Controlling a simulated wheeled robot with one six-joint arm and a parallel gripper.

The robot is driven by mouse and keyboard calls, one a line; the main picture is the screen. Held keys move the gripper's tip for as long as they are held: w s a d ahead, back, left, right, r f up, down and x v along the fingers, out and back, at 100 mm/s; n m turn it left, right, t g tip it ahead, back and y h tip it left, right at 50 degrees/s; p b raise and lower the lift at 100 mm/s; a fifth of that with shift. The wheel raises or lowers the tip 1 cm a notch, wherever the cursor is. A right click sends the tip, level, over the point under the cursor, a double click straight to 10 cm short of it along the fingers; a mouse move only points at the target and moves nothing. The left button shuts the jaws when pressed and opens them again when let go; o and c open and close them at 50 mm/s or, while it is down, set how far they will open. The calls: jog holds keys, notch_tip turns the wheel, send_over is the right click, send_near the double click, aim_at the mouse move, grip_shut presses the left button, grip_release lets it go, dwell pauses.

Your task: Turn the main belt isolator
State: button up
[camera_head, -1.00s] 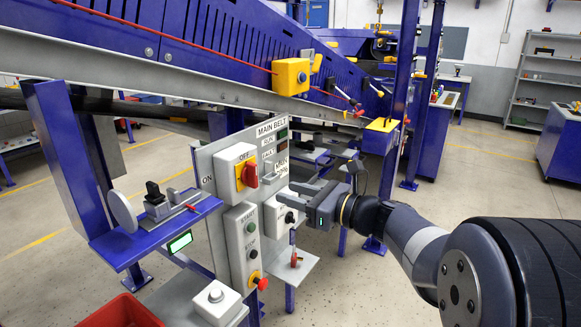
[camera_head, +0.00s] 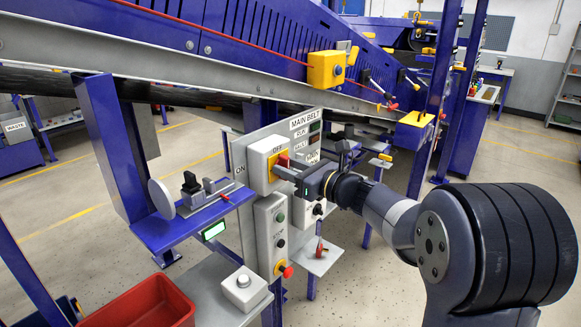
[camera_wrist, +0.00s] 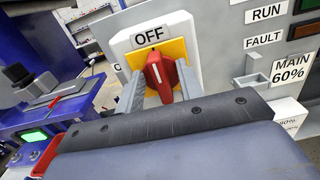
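The main belt isolator is a white box (camera_head: 257,170) with a yellow plate (camera_wrist: 176,48) and a red rotary handle (camera_wrist: 160,72). In the wrist view the handle stands nearly upright below the OFF label (camera_wrist: 149,37); the ON label (camera_head: 240,169) is to the left of the box. My gripper (camera_head: 283,170) is at the front of the isolator. In the wrist view its two fingers stand apart, one on each side of the handle; whether they touch it is unclear. In the head view the gripper hides most of the handle.
Below the isolator is a start/stop box (camera_head: 270,232) with a red emergency button (camera_head: 286,271). A blue shelf (camera_head: 190,226) with a small fixture juts out at left. A red bin (camera_head: 150,305) stands lower left. The blue conveyor frame (camera_head: 200,38) runs above.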

grip_shut()
dwell(0.3)
jog(key=shift+f+b, duration=0.15)
jog(key=shift+b, duration=0.4)
jog(key=shift+s+a+f+n+b, duration=0.1)
jog(key=shift+n+b, duration=2.85)
jog(key=shift+b, duration=0.65)
jog(key=shift+s+f+n+b, duration=0.1)
jog(key=shift+n+b, duration=2.8)
jog(key=shift+b, duration=0.65)
jog(key=shift+s+a+f+n+b, duration=0.1)
jog(key=shift+n+b, duration=2.85)
jog(key=shift+b, duration=0.65)
jog(key=shift+r, duration=0.1)
